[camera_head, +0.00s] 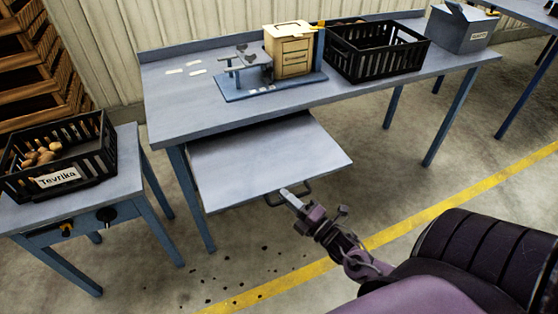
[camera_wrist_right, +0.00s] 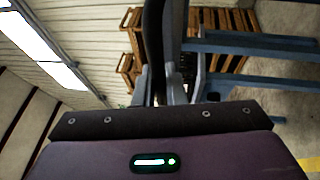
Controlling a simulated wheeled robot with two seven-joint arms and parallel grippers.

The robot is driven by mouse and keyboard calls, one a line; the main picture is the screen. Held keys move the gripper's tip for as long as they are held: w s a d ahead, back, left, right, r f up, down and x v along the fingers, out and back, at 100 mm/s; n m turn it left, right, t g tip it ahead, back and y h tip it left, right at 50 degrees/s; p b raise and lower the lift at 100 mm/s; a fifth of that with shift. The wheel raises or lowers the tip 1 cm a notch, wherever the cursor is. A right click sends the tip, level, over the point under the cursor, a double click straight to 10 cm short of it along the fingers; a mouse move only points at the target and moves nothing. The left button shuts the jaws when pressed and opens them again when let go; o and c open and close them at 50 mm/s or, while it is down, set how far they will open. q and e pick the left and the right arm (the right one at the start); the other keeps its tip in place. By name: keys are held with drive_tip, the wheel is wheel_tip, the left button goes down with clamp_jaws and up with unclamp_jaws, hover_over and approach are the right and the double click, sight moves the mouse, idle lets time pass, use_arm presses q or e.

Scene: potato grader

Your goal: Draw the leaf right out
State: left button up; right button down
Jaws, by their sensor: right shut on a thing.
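The leaf (camera_head: 265,160) is a flat grey-blue board under the large table (camera_head: 200,112). It stands out well past the table's front edge, and its back part is hidden below the tabletop. A dark bar handle (camera_head: 305,190) is on its front edge. My right gripper (camera_head: 288,194) is at the left part of this handle and shut on it. In the right wrist view the fingers (camera_wrist_right: 160,88) close around a dark upright bar. My left gripper is not in view.
A small table (camera_head: 135,165) at left bears a black crate (camera_head: 85,150) of potatoes labelled Tevrika. On the large table stand a wooden box device (camera_head: 288,52), a black crate (camera_head: 372,65) and a grey box (camera_head: 462,30). Floor before the leaf is open, with dark crumbs.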

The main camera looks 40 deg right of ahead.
drive_tip(key=s+p, duration=0.1)
drive_tip(key=s, duration=0.1)
drive_tip(key=s+a, duration=0.1)
drive_tip(key=s, duration=0.2)
drive_tip(key=shift+a+f+p, duration=0.1)
drive_tip(key=shift+a+p, duration=0.05)
drive_tip(key=shift+p, duration=0.2)
drive_tip(key=c, duration=1.8)
unclamp_jaws()
drive_tip(key=shift+c, duration=0.2)
drive_tip(key=o, duration=0.4)
drive_tip(key=shift+s, duration=0.15)
drive_tip(key=shift+c, duration=0.2)
